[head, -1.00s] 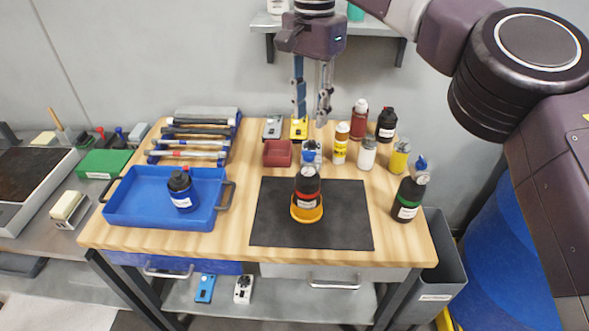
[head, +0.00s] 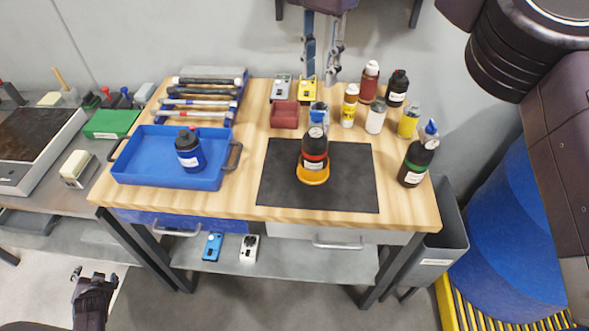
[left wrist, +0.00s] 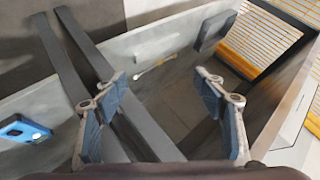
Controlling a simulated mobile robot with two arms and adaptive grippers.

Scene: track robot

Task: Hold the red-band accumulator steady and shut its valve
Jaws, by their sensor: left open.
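The red-band accumulator (head: 315,148) is a dark bottle with a red band. It stands upright in an orange ring holder (head: 313,174) on the black mat. Its valve (head: 319,114), with blue and grey parts, is on top; whether it is shut is too small to tell. My right gripper (head: 321,76) hangs above and behind it, pointing down, fingers apart and empty. My left gripper (head: 92,277) is low at the lower left, below the table front and far from the accumulator. In the left wrist view my left gripper (left wrist: 161,78) is open and empty.
A green-band bottle (head: 418,163) stands right of the mat (head: 272,190). Several bottles, including a yellow-and-white one (head: 349,105), and a red bin (head: 285,115) stand behind. A blue tray (head: 133,178) holds a blue bottle (head: 189,150). A grey bin (head: 444,240) is at the right.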

